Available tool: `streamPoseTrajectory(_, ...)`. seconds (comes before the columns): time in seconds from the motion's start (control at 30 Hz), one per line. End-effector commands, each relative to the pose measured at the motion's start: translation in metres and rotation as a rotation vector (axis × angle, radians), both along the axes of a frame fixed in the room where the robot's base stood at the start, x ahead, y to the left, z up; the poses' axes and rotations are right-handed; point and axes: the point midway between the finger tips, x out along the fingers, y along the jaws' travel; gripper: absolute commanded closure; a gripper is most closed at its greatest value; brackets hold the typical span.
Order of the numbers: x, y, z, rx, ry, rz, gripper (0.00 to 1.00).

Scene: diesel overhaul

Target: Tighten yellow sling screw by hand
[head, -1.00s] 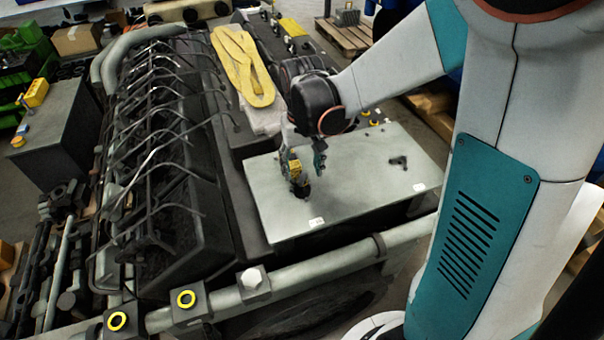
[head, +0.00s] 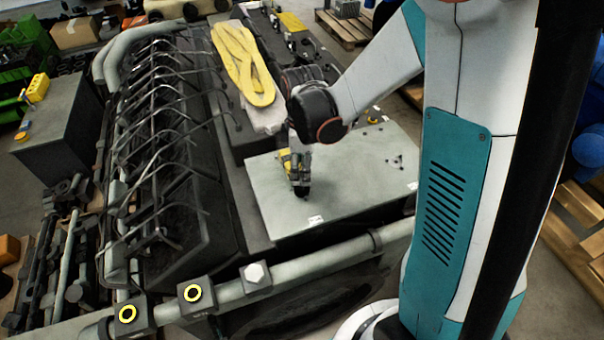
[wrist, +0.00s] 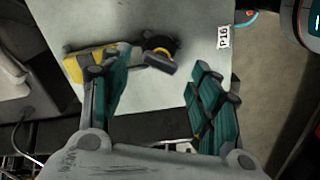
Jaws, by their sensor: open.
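I cannot tell which is the sling screw. A small yellow ring (head: 372,120) also shows at the plate's back edge. My gripper (wrist: 160,76) is open and empty above the grey plate. A yellow and black power tool (wrist: 98,58) lies on the plate, partly behind the left finger in the wrist view. In the head view my gripper (head: 300,178) partly hides it.
The grey plate (head: 350,180) lies beside the dark engine. Several bent metal pipes (head: 150,130) run along the engine. A yellow sling (head: 240,65) lies folded behind the plate. Small dark parts (head: 395,161) lie on its right side. A pallet (head: 345,32) stands at the back.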

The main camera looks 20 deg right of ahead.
Motion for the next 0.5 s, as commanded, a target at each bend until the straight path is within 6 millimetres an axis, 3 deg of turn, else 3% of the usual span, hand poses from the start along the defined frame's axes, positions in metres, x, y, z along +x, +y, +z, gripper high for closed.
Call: streamPoseTrajectory(0.5, -0.0003, 0.0, -0.0021, 0.0, 0.0, 0.67, 0.43)
